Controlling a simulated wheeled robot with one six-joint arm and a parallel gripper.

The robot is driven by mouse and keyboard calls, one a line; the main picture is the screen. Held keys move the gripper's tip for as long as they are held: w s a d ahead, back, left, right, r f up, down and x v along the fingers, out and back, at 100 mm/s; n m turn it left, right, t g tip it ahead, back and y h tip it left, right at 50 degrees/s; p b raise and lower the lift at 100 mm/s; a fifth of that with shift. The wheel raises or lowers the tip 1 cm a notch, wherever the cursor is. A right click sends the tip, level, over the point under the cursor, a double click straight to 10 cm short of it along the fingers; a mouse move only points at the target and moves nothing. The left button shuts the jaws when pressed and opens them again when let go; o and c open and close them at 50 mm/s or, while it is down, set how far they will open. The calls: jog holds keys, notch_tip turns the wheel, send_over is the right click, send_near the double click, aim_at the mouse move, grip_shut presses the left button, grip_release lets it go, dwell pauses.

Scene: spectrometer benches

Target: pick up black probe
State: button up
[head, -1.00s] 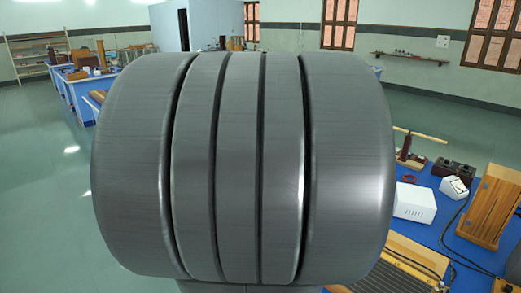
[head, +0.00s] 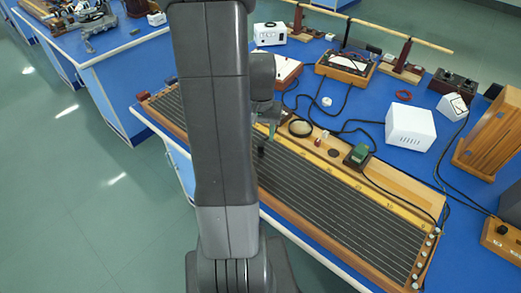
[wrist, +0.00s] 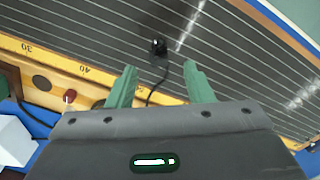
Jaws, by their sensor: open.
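The black probe (wrist: 158,47) stands on the dark wire-strung board in the wrist view, with a thin black cable running from it back toward my gripper. In the head view the probe (head: 262,150) shows small, just right of my arm. My gripper (wrist: 160,80) has two green fingers spread apart, with nothing between the tips. The probe lies a little beyond the fingertips, roughly centred between them.
The long wire board (head: 340,220) has a yellow scale along one side. Black cables cross the blue table (head: 335,105).

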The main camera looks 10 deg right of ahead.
aim_at(261, 144)
jog(key=shift+s+f+p, duration=0.2)
jog(key=shift+f+p, duration=0.2)
jog(key=shift+f, duration=2.8)
grip_shut()
